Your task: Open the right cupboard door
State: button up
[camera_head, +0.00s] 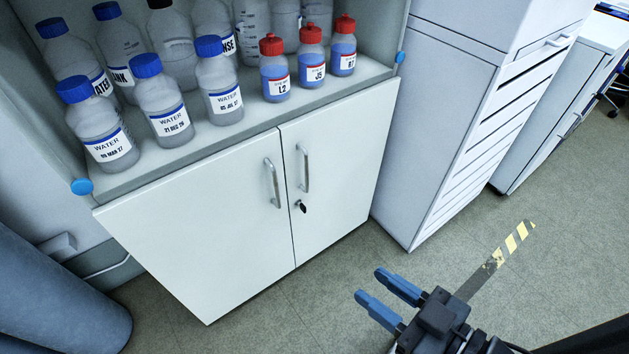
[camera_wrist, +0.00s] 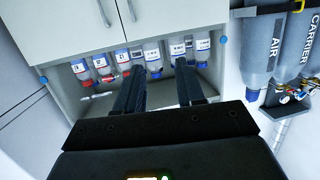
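The right cupboard door (camera_head: 338,150) is white and shut flush beside the left door (camera_head: 200,230). Its upright metal handle (camera_head: 303,168) is near the middle seam, with a key (camera_head: 300,206) in a lock below it. In the wrist view, which is upside down, the right door (camera_wrist: 65,30) is at the upper left with its handle (camera_wrist: 103,13). My gripper (camera_head: 368,286) is open and empty, in front of and to the right of the door, apart from the handle. In the wrist view its two dark fingers (camera_wrist: 159,72) are spread.
Water bottles (camera_head: 165,115) and red-capped bottles (camera_head: 311,60) stand on the shelf above the doors. A white drawer unit (camera_head: 450,130) stands close on the right. Gas cylinders (camera_wrist: 264,50) are beside the cupboard. The floor (camera_head: 350,270) before the doors is clear.

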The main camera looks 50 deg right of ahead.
jog(key=w+d+f+m+h+b, duration=0.25)
jog(key=w+d+f, duration=0.45)
jog(key=w+f, duration=0.4)
jog(key=m+h+b, duration=0.2)
jog(key=h+b, duration=0.2)
send_near(307, 172)
jog(key=shift+n, duration=0.25)
jog(key=x, duration=0.9)
jog(key=shift+r, duration=0.1)
grip_shut()
